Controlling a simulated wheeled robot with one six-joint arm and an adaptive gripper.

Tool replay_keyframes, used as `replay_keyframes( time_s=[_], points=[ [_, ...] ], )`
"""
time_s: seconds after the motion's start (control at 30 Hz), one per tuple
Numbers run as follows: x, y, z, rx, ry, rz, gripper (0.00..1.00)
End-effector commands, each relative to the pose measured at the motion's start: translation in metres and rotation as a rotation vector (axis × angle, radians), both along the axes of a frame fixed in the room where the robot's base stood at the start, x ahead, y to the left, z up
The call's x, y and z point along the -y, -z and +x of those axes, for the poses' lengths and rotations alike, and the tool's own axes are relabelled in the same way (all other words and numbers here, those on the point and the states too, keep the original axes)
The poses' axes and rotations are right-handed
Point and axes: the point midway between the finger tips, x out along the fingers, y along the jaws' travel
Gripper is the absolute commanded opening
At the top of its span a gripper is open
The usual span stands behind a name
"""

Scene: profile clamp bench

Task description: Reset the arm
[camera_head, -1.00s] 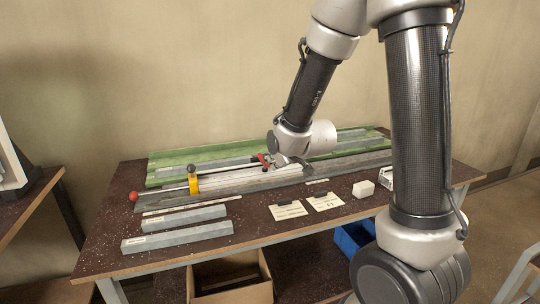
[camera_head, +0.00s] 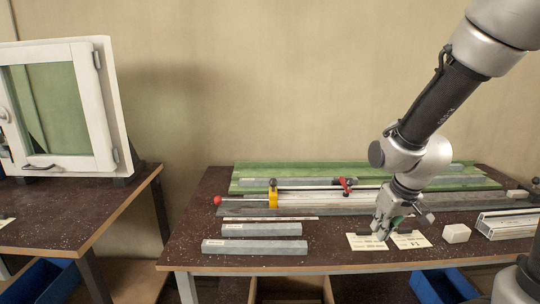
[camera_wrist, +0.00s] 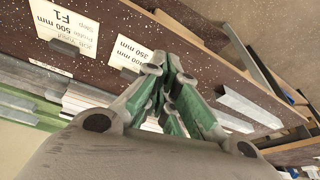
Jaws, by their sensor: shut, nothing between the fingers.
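My gripper (camera_head: 383,236) is shut and empty. In the head view it points down over the front half of the bench, in front of the left paper card (camera_head: 362,242) and partly hiding it. Whether it touches the card cannot be told. In the wrist view, my gripper's green-sided fingers (camera_wrist: 172,65) are together with nothing between them. The bar clamp (camera_head: 272,200), with a yellow jaw, a red jaw and a red knob, lies behind my gripper along the profiles.
Two grey bars (camera_head: 255,247) lie at the bench's front left. A white block (camera_head: 456,233) and a silver profile piece (camera_head: 505,224) stand to the right. A green rail (camera_head: 300,170) runs along the back. A window frame (camera_head: 65,110) stands on the left table.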

Motion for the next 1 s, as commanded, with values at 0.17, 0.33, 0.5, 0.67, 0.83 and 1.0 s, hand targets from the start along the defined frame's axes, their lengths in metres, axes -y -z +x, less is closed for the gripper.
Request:
replay_keyframes(
  time_s=[0.17, 0.33, 0.5, 0.67, 0.83, 1.0],
  points=[
    [0.03, -0.061, -0.077, -0.143, 0.086, -0.015, 0.0],
    [0.054, -0.113, -0.135, -0.137, 0.16, -0.022, 0.0],
    [0.066, -0.147, -0.152, 0.002, 0.202, -0.009, 0.0],
    [0.07, -0.161, -0.157, 0.069, 0.224, -0.001, 0.0],
    [0.071, -0.161, -0.157, 0.073, 0.231, -0.001, 0.0],
    [0.071, -0.161, -0.157, 0.074, 0.23, -0.001, 0.0]
  ],
)
